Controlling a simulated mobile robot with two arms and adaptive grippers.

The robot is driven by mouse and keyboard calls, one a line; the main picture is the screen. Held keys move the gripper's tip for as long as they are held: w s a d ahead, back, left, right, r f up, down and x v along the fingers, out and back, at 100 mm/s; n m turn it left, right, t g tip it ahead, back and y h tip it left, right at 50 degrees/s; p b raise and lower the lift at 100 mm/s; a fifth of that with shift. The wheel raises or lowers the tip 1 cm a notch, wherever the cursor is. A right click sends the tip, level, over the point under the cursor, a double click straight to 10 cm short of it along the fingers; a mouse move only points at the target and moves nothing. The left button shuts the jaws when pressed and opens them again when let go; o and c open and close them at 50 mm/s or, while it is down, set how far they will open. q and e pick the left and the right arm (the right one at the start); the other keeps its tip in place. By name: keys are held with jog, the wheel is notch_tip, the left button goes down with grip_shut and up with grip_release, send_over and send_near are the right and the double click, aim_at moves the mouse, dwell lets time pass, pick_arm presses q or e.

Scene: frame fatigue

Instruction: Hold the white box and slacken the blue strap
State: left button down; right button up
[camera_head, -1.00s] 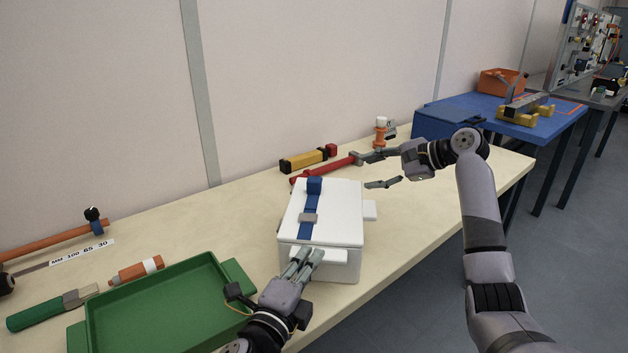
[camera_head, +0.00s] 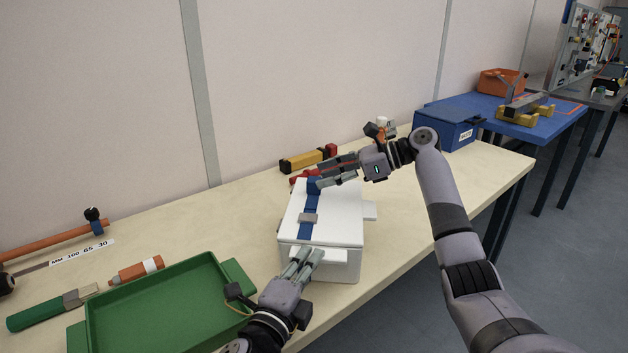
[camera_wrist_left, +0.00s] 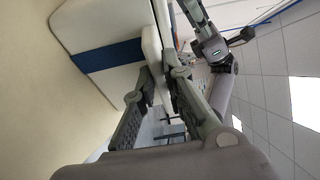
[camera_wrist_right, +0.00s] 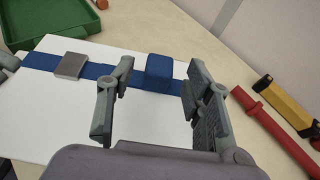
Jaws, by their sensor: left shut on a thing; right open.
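The white box (camera_head: 341,215) stands on the workbench with the blue strap (camera_head: 305,231) running across its lid and down its side. A grey buckle (camera_head: 308,218) sits on the strap, and a raised blue block (camera_head: 313,184) lies near the strap's far end. My left gripper (camera_head: 306,253) is shut on the near side handle of the box; it also shows in the left wrist view (camera_wrist_left: 160,80). My right gripper (camera_head: 322,174) is open above the far end of the lid. In the right wrist view the blue block (camera_wrist_right: 159,70) lies between its open fingers (camera_wrist_right: 155,100), which seem not to touch it.
A green tray (camera_head: 240,271) is left of the box. A yellow-black tool (camera_head: 303,160) and a red-handled tool (camera_head: 300,176) lie behind it. An orange-white tube (camera_head: 137,270) and green-handled brush (camera_head: 40,312) lie left.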

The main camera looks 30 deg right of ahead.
aim_at(319, 179)
jog(key=shift+x, duration=1.95)
jog(key=shift+c, duration=0.3)
grip_shut()
